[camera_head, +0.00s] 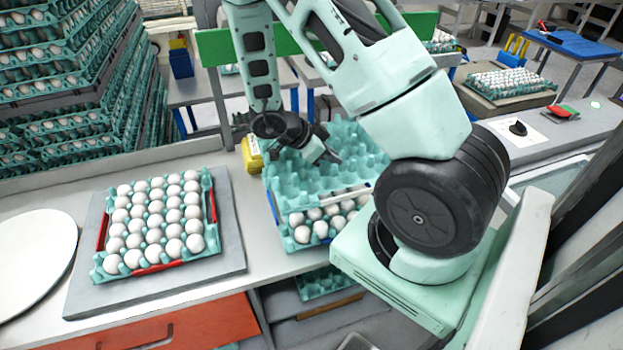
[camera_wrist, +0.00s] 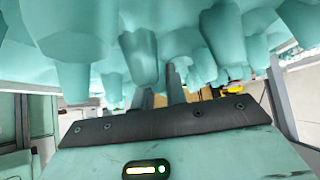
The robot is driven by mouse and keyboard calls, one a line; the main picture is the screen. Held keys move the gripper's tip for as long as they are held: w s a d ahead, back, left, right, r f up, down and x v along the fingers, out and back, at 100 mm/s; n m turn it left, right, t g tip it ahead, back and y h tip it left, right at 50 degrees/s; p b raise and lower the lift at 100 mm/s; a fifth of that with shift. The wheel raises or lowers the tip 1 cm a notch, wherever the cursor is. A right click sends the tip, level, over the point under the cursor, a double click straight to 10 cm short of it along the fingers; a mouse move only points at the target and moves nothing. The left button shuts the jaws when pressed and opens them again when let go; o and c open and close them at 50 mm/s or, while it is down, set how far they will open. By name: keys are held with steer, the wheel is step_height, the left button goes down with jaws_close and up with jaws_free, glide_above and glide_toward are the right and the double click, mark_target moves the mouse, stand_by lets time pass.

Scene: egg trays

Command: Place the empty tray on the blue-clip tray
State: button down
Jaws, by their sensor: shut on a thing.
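The empty tray (camera_head: 285,178) is teal, with bare cups. It is directly over a teal tray of white eggs (camera_head: 302,235) in the middle of the counter; I cannot tell whether they touch. A blue clip (camera_head: 273,208) shows at the lower tray's left side, so this is the blue-clip tray. My gripper (camera_head: 328,155) is at the empty tray and shut on it. In the wrist view, the empty tray's cups (camera_wrist: 75,75) fill the upper part, over my fingers (camera_wrist: 160,90). The cups hide part of the fingertips.
A full egg tray with red clips (camera_head: 212,206) sits on a grey board (camera_head: 232,255) at left. A white round plate (camera_head: 35,250) is at the far left. A yellow object (camera_head: 252,154) stands beside the middle trays. Tall egg stacks (camera_head: 75,100) rise behind left.

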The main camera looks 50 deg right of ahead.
steer(key=shift+s+f+p, duration=0.1)
steer(key=shift+f+p, duration=0.75)
steer(key=shift+f, duration=3.85)
steer(key=c, duration=1.4)
jaws_free()
steer(key=shift+c, duration=0.2)
